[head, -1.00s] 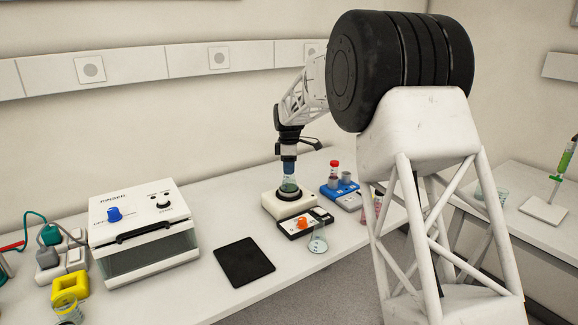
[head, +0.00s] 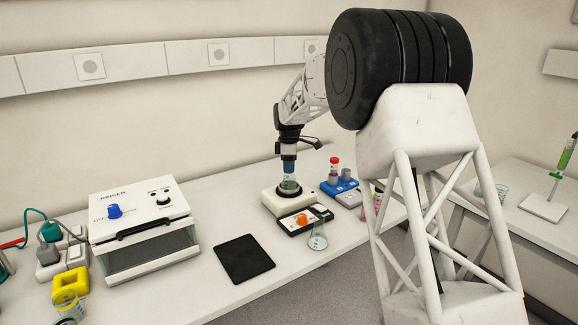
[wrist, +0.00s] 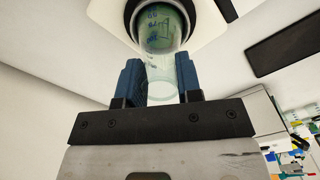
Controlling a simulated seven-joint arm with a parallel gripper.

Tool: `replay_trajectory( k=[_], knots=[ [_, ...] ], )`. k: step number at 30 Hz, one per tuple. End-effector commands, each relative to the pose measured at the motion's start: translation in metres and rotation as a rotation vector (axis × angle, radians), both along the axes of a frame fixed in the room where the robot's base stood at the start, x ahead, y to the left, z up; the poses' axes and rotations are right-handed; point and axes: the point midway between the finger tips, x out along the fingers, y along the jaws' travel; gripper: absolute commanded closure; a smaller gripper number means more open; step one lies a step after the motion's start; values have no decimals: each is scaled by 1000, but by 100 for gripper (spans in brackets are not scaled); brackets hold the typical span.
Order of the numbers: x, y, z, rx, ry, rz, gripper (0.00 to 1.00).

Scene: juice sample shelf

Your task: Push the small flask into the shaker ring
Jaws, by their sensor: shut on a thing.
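The small flask (head: 290,183) is clear with green liquid in its lower part. It stands upright at the black shaker ring (head: 302,193) on top of the white shaker (head: 275,201). My gripper (head: 289,165) points straight down from above, its blue fingers shut on the flask's neck. In the wrist view the flask's body (wrist: 160,28) lies within the dark ring's outline, and the neck is between the fingers (wrist: 160,82). I cannot tell whether the flask's base is fully seated in the ring.
A control box with an orange knob (head: 302,219) and another flask (head: 318,240) stand in front of the shaker. A blue rack (head: 340,188) is close on its right. A black mat (head: 245,259) and a white lidded box (head: 143,230) are to the left.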

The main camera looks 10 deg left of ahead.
Motion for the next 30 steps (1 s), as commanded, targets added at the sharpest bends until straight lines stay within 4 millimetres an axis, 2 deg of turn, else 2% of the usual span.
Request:
replay_trajectory(
  k=[30],
  knots=[
    [0,0,-9,0,0,0,100]
  ],
)
